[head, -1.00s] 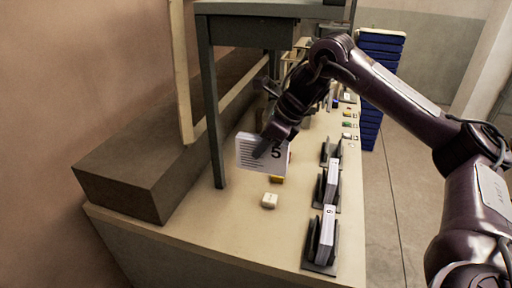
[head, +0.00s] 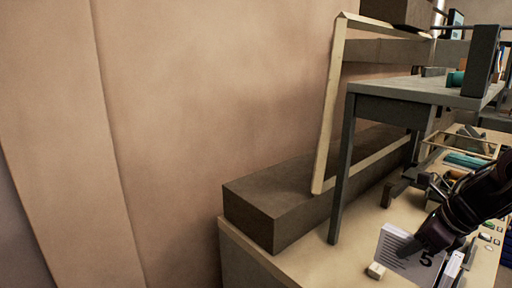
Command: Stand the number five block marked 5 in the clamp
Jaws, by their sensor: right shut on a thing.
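The number five block (head: 392,262) is a white slab with lines of print and a black 5, low at the right of the head view. My right gripper (head: 412,248) is shut on it, with a finger across its printed face. The block is upright and slightly tilted; I cannot tell whether its lower edge touches the table. Just right of it a white block (head: 453,268) stands at a dark clamp, partly cut off and partly hidden. I cannot tell which clamp is empty. My left gripper is not in view.
A small cream cube (head: 376,270) lies on the table (head: 335,262) left of the block. A grey shelf (head: 425,90) on legs stands behind, with a long brown box (head: 275,205) against the wall. Small items crowd the table at the far right.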

